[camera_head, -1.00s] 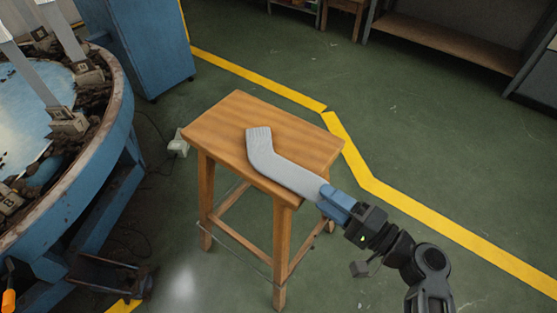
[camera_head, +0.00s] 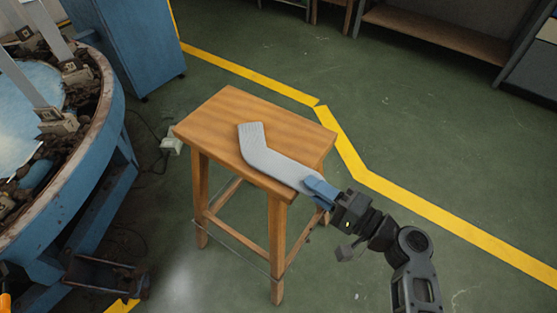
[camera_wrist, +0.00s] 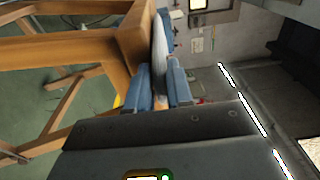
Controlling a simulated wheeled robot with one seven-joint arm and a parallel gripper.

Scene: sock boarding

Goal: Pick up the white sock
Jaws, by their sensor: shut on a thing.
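The white sock (camera_head: 268,160) lies bent on the wooden stool's seat (camera_head: 290,123) in the head view. Its ribbed cuff points to the back left, and its other end reaches the seat's front right edge. My gripper (camera_head: 310,184) is at that edge, with its blue fingers shut on the sock's near end. In the wrist view, the sock (camera_wrist: 159,52) runs between the two blue fingers (camera_wrist: 160,88), beside the stool's seat edge. The fingers hide the very end of the sock.
A round blue machine (camera_head: 98,150) with metal uprights stands at the left. A blue cabinet (camera_head: 125,45) is behind it. A yellow floor line (camera_head: 345,148) runs behind and right of the stool. The green floor at the right is open.

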